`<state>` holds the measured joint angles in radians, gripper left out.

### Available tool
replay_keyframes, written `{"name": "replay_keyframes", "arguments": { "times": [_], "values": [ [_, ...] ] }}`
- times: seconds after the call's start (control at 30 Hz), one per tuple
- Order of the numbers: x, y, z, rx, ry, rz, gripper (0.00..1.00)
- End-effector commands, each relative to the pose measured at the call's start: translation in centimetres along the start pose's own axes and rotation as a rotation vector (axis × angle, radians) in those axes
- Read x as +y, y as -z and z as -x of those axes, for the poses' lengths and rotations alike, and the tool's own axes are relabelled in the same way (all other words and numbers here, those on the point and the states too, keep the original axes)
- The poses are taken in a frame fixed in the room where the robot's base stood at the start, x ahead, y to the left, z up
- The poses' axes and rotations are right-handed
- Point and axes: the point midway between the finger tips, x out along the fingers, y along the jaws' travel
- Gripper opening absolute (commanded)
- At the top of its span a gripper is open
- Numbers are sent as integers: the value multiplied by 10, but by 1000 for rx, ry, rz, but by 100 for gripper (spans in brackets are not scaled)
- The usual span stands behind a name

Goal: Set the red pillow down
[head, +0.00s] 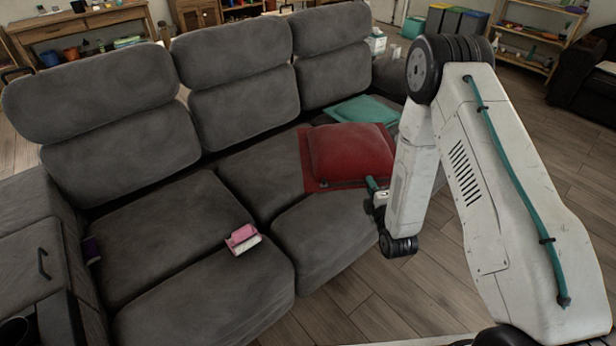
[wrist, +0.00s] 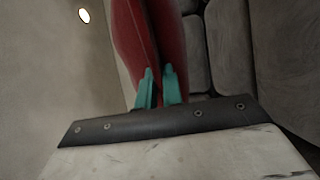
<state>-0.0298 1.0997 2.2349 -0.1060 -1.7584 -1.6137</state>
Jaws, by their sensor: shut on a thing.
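The red pillow (head: 350,155) is over the right part of the grey sofa in the head view, close to the seat; I cannot tell whether it touches the seat. My gripper (head: 371,184) is at its near right edge. In the wrist view, the teal fingers of my gripper (wrist: 161,88) are shut on the edge of the red pillow (wrist: 150,35), which extends out beyond them. My arm hides part of the sofa's right end in the head view.
A teal cushion (head: 362,110) lies behind the red pillow. The left seats are mostly bare.

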Motion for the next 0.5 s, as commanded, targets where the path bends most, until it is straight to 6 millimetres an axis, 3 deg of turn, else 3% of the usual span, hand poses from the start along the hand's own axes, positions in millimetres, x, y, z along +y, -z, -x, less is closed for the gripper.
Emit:
{"name": "replay_keyframes", "arguments": {
  "times": [0.03,0.2,0.33,0.5],
  "values": [
    [-27,9,5,26,7,-1,0],
    [-96,34,27,105,2,-5,0],
    [-136,49,46,148,-4,-14,0],
    [-165,60,63,180,-9,-21,0]
  ]
}}
